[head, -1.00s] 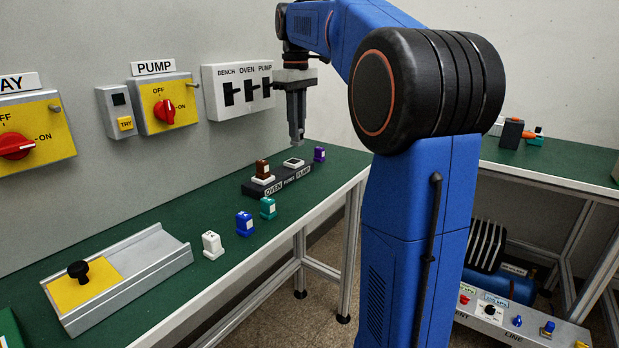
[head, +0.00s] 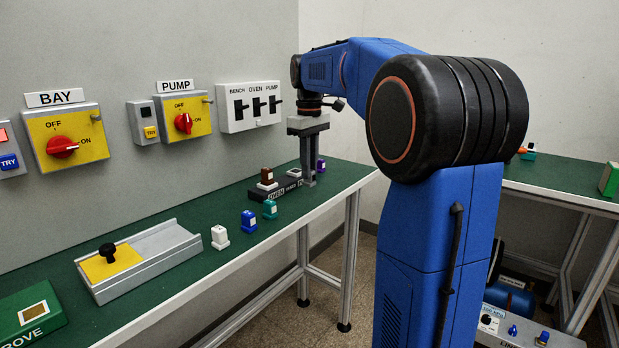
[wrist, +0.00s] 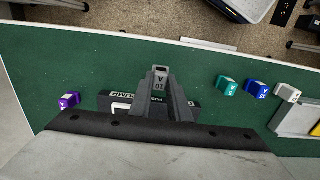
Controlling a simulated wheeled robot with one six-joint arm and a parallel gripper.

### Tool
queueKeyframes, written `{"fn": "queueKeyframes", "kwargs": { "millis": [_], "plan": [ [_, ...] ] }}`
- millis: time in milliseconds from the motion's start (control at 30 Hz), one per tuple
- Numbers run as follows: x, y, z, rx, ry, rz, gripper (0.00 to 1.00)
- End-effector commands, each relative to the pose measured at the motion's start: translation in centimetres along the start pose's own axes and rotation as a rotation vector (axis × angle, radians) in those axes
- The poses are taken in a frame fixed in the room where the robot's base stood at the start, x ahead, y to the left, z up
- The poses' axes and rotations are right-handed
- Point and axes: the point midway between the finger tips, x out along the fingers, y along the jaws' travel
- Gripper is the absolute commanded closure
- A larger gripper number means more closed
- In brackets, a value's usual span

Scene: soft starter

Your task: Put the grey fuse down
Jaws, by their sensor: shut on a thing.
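My gripper (head: 308,183) points down over the bench, close to the right end of the dark fuse block (head: 262,196). In the wrist view my gripper (wrist: 161,95) is shut on the grey fuse (wrist: 160,76), which carries a "10 A" label and shows between the fingertips. The dark fuse block (wrist: 190,100) lies behind and partly hidden by the fingers in that view. In the head view the grey fuse cannot be told apart from the fingers. I cannot tell whether the fuse touches the bench.
A brown fuse (head: 267,176) stands in the block. A purple fuse (head: 321,165) is just beyond my gripper. Teal (head: 270,209), blue (head: 249,221) and white (head: 220,237) fuses stand in a row along the green bench (head: 160,212). Free green surface lies before the block.

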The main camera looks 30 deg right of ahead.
Motion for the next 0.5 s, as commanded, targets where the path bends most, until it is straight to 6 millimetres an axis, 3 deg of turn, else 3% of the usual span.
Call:
{"fn": "queueKeyframes", "kwargs": {
  "millis": [200, 500],
  "plan": [
    [2.8, 0.0, 0.0, 0.000, -0.001, -0.001, 1.00],
    [3.0, 0.0, 0.0, 0.000, 0.000, 0.000, 1.00]
  ]
}}
